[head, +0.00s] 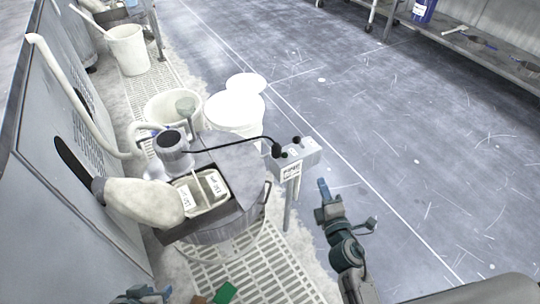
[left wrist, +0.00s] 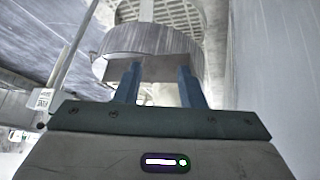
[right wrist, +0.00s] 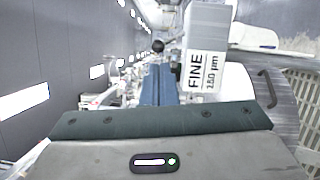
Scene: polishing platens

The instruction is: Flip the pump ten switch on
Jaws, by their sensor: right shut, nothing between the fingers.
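A grey switch box (head: 310,156) stands on a post beside the round metal platen drum, with black knobs on top. A black ball knob (right wrist: 158,45) shows just beyond my right fingertips. My right gripper (head: 323,187) is shut and empty, right of and below the box in the head view, apart from it. My left gripper (head: 148,292) is open and empty at the bottom edge; its fingers (left wrist: 158,76) stand apart in the left wrist view.
A white bucket (head: 234,120) stands behind the box. Open floor (head: 420,160) lies right.

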